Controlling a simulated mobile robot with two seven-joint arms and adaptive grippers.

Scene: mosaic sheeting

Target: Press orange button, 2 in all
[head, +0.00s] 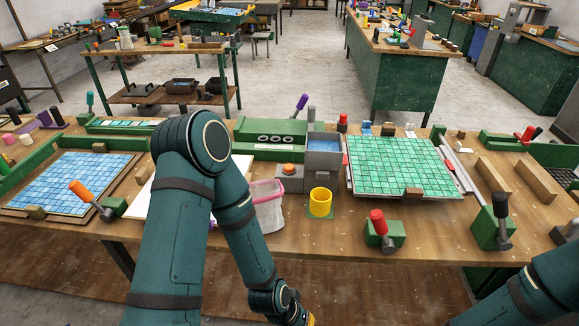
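An orange button (289,169) sits on top of a small grey box (292,184) near the middle of the workbench. It is in plain view, and nothing touches it. My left arm rises from the bottom left, bends beside the button and runs down to the bottom edge. Its wrist ends at that edge, so the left gripper is out of the picture. Only part of my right arm shows at the bottom right corner, and its gripper is also out of the picture.
A grey-blue bin (324,158) stands right of the button, a yellow cup (320,202) in front, and a clear pink-rimmed container (267,208) to the left. A green machine (270,133) is behind. Green (400,167) and blue (70,182) mosaic sheets lie at either side.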

